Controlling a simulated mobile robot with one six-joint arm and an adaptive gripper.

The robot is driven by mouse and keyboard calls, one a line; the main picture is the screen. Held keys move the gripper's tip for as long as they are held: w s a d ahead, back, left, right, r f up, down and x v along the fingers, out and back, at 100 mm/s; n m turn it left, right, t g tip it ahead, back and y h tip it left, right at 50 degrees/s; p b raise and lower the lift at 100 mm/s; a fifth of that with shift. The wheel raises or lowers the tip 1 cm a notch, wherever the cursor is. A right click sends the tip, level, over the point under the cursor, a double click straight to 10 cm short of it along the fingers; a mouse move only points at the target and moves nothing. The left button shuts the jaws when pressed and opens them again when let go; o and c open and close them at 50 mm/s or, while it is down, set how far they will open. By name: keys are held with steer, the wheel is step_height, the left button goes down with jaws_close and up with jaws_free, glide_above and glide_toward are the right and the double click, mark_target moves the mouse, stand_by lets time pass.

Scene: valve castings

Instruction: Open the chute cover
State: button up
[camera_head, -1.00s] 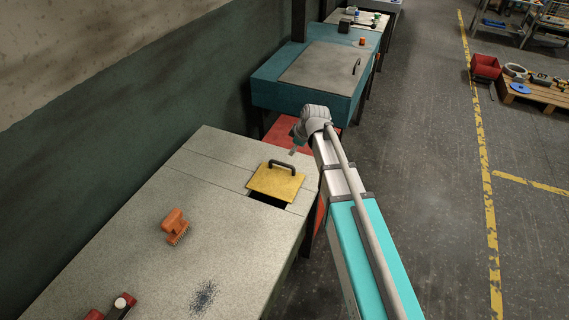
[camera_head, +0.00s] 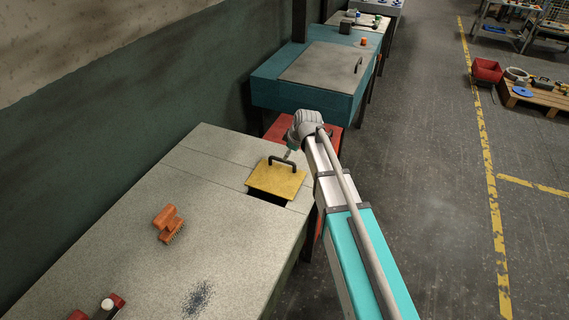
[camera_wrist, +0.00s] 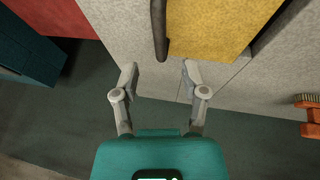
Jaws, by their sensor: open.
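The chute cover (camera_head: 275,181) is a yellow plate lying on the grey bench top, with a dark opening (camera_head: 267,199) showing along its near edge. A black bar handle (camera_head: 283,161) stands on the cover near its far edge. In the wrist view the handle (camera_wrist: 159,30) and part of the yellow cover (camera_wrist: 214,24) show at the top. My gripper (camera_wrist: 159,72) is open and empty, its fingers spread wider than the bar, with the handle's end just beyond and between the fingertips. In the head view my gripper (camera_head: 288,154) is small, beside the handle's far side.
An orange brush (camera_head: 168,223) lies on the bench (camera_head: 190,180) left of the cover. Red and black items (camera_head: 103,309) are at the near edge. A teal bench (camera_head: 300,98) and a red surface (camera_head: 280,130) are beyond.

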steer(key=b, duration=0.5)
glide_above(276, 174)
steer(key=w+d, duration=0.3)
steer(key=shift+s+f, duration=0.15)
steer(key=shift+f, duration=2.45)
jaws_close()
